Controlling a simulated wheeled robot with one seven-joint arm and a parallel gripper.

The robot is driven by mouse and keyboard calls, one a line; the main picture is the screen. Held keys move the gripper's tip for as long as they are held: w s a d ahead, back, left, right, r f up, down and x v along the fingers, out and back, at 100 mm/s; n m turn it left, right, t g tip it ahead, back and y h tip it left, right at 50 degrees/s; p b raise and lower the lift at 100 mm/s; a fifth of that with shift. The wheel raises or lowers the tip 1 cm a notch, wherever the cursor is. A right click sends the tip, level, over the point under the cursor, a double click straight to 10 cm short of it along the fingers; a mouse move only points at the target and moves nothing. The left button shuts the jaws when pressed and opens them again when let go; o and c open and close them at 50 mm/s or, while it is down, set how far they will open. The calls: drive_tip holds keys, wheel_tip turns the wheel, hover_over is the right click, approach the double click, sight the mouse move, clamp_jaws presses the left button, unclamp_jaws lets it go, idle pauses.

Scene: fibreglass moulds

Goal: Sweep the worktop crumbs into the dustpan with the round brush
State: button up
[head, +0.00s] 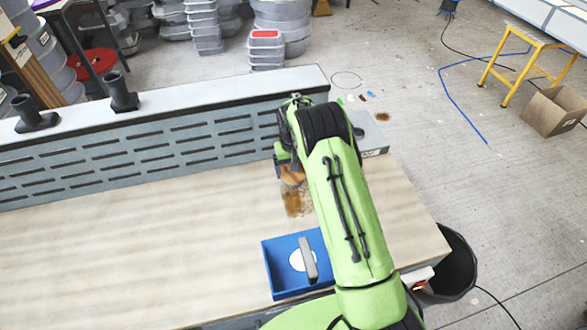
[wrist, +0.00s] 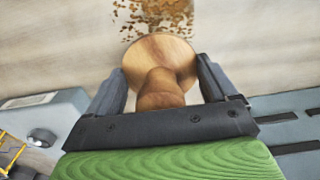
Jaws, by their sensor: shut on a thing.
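My gripper (wrist: 162,92) is shut on the wooden handle of the round brush (wrist: 160,58) in the wrist view. In the head view the brush (head: 291,176) shows as a small brown shape, partly hidden by my arm. Brown crumbs (wrist: 160,14) lie scattered on the worktop just beyond the brush in the wrist view. In the head view the crumbs (head: 294,203) lie just below the brush. The blue dustpan (head: 275,269) with a grey handle lies nearer on the worktop, its right side partly covered by my arm. The bristles are hidden, so I cannot tell whether they touch the worktop.
A slotted grey back panel (head: 150,148) runs along the worktop's far side. A grey box (head: 369,134) sits at the far right corner. A black bin (head: 455,262) stands past the right edge. The wooden worktop (head: 120,240) is clear on the left.

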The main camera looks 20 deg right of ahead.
sight(296, 179)
drive_tip(key=shift+w+f, duration=0.1)
drive_tip(key=shift+f, duration=0.35)
drive_tip(key=shift+s+f+b, duration=0.2)
drive_tip(key=shift+s+b, duration=0.1)
drive_tip(key=shift+s, duration=0.6)
drive_tip(key=shift+s+f+b, duration=0.2)
drive_tip(key=shift+s+b, duration=0.1)
drive_tip(key=shift+s, duration=0.55)
drive_tip(key=shift+s+f+b, duration=0.1)
drive_tip(key=shift+s+b, duration=0.4)
drive_tip(key=shift+s, duration=1.6)
drive_tip(key=shift+s+b, duration=0.7)
drive_tip(key=shift+s, duration=2.35)
wheel_tip(296, 179, up, 8)
drive_tip(key=p, duration=0.5)
drive_tip(key=shift+s+a, duration=0.2)
drive_tip(key=shift+s, duration=0.15)
